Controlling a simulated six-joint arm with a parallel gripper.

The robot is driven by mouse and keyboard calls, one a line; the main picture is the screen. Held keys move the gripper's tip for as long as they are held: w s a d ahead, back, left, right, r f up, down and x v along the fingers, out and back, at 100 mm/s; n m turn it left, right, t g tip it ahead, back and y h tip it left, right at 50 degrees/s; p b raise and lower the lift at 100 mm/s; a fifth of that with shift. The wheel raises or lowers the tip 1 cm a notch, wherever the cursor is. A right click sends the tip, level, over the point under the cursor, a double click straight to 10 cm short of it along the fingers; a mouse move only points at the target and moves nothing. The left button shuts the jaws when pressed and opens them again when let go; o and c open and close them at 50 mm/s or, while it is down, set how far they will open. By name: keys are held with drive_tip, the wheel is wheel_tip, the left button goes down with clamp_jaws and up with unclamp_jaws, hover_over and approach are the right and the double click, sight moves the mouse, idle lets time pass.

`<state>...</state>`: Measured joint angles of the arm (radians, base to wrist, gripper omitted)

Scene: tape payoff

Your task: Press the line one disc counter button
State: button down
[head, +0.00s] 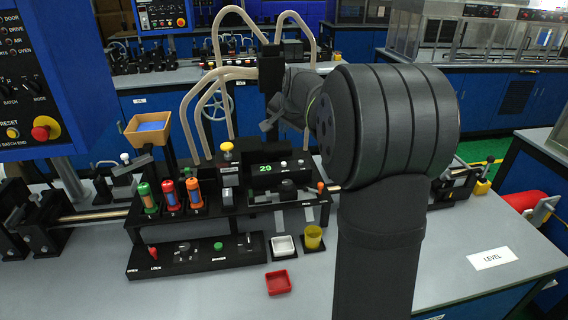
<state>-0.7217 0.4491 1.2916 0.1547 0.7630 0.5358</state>
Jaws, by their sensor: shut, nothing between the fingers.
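A black counter unit (262,184) with a green display reading 29 stands near the middle of the bench in the head view. A small pale button or knob (284,164) shows just right of the digits. I cannot read a label that ties it to line one. My gripper (268,124) is above and behind the counter unit in the picture, apart from it. It is shut and empty. My wrist and forearm cover the area to its right, and the fingertips are small and partly hard to make out.
A yellow-topped post (226,148) and green, red and orange cylinders (169,194) stand left of the counter. Pale curved hoses (188,112) rise behind. A white tray (283,246), yellow cup (313,237) and red tray (278,282) sit in front.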

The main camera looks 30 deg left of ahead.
sight(284, 164)
drive_tip(key=shift+f, duration=4.4)
drive_tip(key=shift+f, duration=0.45)
drive_tip(key=shift+f, duration=0.45)
drive_tip(key=shift+r, duration=0.9)
drive_tip(key=shift+r, duration=2.5)
